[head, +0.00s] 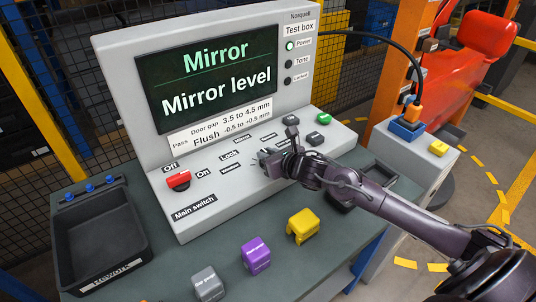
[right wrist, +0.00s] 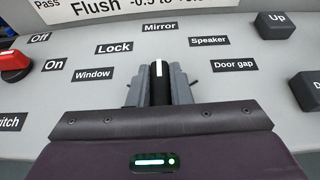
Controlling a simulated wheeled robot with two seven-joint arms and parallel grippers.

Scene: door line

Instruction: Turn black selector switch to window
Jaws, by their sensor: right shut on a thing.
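The black selector switch (right wrist: 160,92) stands on the grey sloped panel, and its white mark points up to the Mirror label (right wrist: 159,27). The Window label (right wrist: 94,74) lies to its lower left and the Lock label (right wrist: 114,48) to its upper left. Speaker and Door gap labels are on its right. My right gripper (right wrist: 160,84) is shut on the switch, with one finger on each side. In the head view, my right gripper (head: 276,161) hides most of the switch. The screen (head: 208,79) reads "Mirror, Mirror level". My left gripper is not in view.
A red main switch (head: 178,180) sits left on the panel. Black Up and Down buttons are at the right in the wrist view. Grey, purple (head: 256,255) and yellow blocks stand on the table in front. A black rework tray (head: 100,240) is at the left.

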